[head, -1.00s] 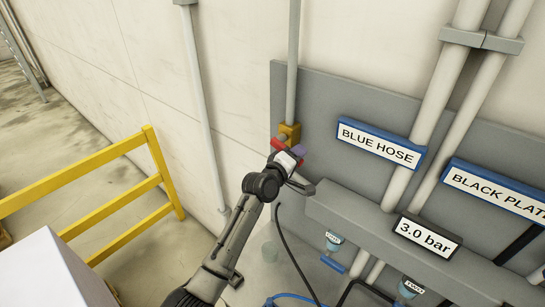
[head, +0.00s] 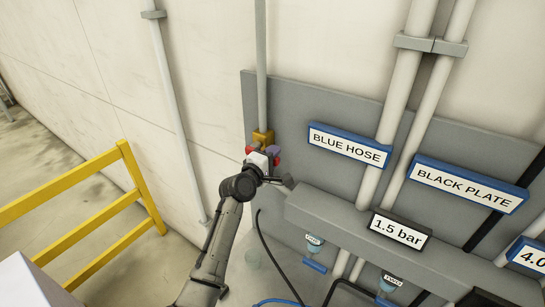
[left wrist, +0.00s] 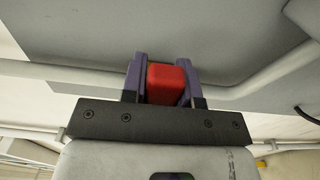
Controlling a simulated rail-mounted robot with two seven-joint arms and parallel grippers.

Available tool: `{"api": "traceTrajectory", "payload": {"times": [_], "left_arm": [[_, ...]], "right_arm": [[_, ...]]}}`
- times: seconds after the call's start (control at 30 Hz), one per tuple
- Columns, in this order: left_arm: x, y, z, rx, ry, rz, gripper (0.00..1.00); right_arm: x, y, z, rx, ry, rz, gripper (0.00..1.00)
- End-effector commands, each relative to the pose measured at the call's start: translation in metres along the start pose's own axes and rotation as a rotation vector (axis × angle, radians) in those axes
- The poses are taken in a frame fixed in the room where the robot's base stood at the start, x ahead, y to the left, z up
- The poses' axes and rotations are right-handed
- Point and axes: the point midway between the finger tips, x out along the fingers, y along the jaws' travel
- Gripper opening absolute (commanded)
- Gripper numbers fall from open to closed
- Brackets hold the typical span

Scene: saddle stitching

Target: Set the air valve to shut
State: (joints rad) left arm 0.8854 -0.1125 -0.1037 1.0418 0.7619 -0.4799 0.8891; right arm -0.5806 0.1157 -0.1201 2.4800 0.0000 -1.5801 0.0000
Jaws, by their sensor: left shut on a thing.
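The air valve has a yellow body (head: 263,137) on a grey vertical pipe at the left edge of the grey wall panel. Its red handle (head: 249,150) is just below, partly hidden by my left gripper (head: 268,153). In the left wrist view the red handle (left wrist: 166,83) sits between the two purple fingers of my left gripper (left wrist: 163,80), which is shut on it. I cannot tell the handle's exact angle. A black-framed display (head: 400,230) reads 1.5 bar. My right gripper is not in view.
Signs reading BLUE HOSE (head: 349,144) and BLACK PLATE (head: 467,185) are on the panel. A grey ledge (head: 335,211) juts out right of my gripper. A yellow railing (head: 90,210) stands at left. A black hose (head: 275,250) hangs below the ledge.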

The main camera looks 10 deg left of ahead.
Motion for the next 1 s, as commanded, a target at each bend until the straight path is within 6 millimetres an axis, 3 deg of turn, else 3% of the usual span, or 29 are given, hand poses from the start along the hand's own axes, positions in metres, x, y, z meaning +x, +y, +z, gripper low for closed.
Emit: {"api": "traceTrajectory", "payload": {"times": [0.17, 0.2, 0.43, 0.77, 1.0], "left_arm": [[0.0, 0.003, 0.0, -0.011, -0.001, 0.006, 0.0], [0.0, 0.003, 0.0, -0.012, -0.001, 0.006, 0.31], [0.0, 0.002, 0.0, -0.007, -0.001, 0.004, 0.53], [-0.003, 0.001, 0.0, -0.004, 0.0, 0.003, 0.53], [-0.025, 0.0, 0.0, -0.004, -0.001, 0.003, 0.53]], "right_arm": [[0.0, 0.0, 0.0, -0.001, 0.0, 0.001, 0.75], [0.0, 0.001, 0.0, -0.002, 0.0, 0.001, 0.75], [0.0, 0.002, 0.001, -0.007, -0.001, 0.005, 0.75], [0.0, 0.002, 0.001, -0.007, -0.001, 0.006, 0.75], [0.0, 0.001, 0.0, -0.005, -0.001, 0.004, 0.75]]}}
